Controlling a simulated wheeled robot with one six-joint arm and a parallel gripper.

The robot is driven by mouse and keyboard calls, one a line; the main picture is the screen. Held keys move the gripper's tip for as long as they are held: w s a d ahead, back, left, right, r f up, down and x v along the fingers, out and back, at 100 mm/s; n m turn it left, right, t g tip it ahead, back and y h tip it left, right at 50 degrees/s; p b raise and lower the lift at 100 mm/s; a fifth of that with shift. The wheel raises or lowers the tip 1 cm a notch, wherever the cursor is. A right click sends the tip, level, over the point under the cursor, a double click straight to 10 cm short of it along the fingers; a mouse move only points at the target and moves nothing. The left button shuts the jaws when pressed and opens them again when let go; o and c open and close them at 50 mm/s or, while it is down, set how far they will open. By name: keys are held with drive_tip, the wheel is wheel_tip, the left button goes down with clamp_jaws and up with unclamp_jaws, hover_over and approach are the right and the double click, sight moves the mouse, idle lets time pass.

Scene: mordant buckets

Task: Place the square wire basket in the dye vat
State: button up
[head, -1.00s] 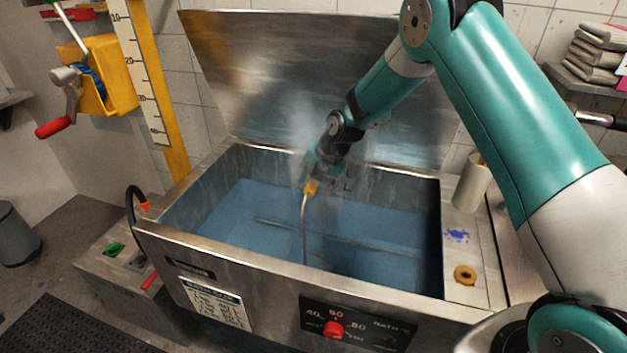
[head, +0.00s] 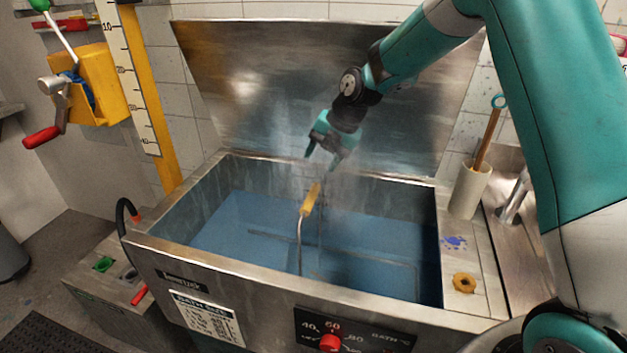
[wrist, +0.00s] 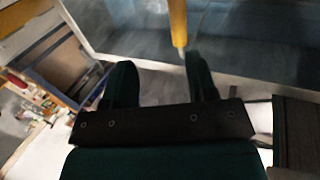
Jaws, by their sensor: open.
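The square wire basket (head: 299,243) is in the dye vat (head: 262,269), mostly under the blue liquid, with faint wire lines showing below the surface. Its handle rises above the liquid to a yellow grip (head: 311,199). My gripper (head: 323,161) is open and empty above the vat, a little above and apart from the yellow grip. In the wrist view, the yellow grip (wrist: 178,22) shows beyond the fingers of my gripper (wrist: 160,80). The lower part of the basket is blurred by the liquid.
The vat's metal lid (head: 300,85) stands open behind. A white holder (head: 470,190) with a stick and a brass ring (head: 464,283) are on the right ledge. A yellow crank box (head: 102,88) hangs at the left. Steam rises over the vat.

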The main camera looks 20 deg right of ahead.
drive_tip(key=s+a+r+m+g, duration=0.1)
drive_tip(key=s+a+r+m, duration=0.2)
drive_tip(key=s+r+m, duration=0.35)
drive_tip(key=s+a+r+m, duration=0.3)
drive_tip(key=s+a, duration=0.1)
drive_tip(key=s, duration=0.5)
drive_tip(key=s+a+m+g, duration=0.1)
drive_tip(key=s+m, duration=1.1)
drive_tip(key=s, duration=0.7)
drive_tip(key=shift+s+a+r+g, duration=0.2)
drive_tip(key=shift+a+r+g, duration=0.05)
drive_tip(key=shift+a+g, duration=0.15)
